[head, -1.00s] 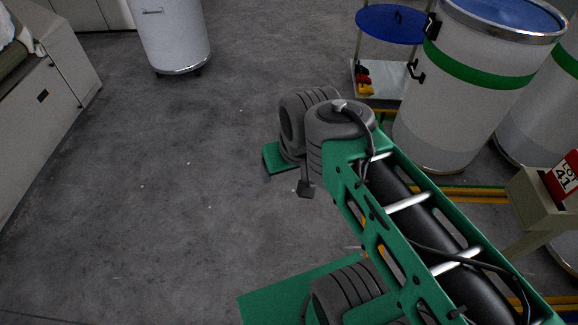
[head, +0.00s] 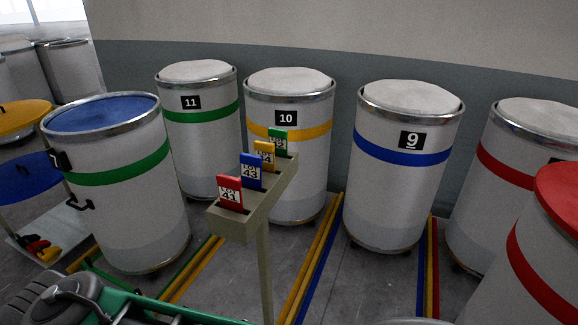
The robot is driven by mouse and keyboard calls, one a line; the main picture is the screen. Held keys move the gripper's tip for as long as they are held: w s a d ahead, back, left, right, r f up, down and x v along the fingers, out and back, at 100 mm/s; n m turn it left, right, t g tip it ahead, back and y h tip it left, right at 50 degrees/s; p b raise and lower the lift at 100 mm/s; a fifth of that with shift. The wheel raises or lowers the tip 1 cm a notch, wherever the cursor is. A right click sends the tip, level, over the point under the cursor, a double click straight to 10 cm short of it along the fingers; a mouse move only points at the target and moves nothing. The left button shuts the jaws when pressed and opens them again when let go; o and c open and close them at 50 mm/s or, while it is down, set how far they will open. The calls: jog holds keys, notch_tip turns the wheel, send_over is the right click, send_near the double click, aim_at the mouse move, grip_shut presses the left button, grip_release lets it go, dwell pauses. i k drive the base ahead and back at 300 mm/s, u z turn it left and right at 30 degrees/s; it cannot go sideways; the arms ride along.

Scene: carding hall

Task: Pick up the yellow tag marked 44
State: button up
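The yellow tag (head: 264,148) stands upright in a slim beige rack (head: 245,222) on a post. It is third from the near end, between a blue tag marked 43 (head: 251,166) and a green tag (head: 278,137). A red tag marked 41 (head: 230,187) stands nearest. The yellow tag's lower part is partly hidden by the blue tag, and its number is too small to read surely. Part of my green arm shows at the bottom left, well below the rack. My gripper is not in view.
White drums numbered 11 (head: 201,135), 10 (head: 300,182) and 9 (head: 390,190) stand behind the rack. A blue-topped drum (head: 125,215) is left of it, beside a low cart (head: 72,228). A red-lidded drum (head: 530,262) is at the right.

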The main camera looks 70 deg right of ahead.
aim_at(266, 150)
jog(key=k, duration=0.4)
jog(key=z, duration=0.2)
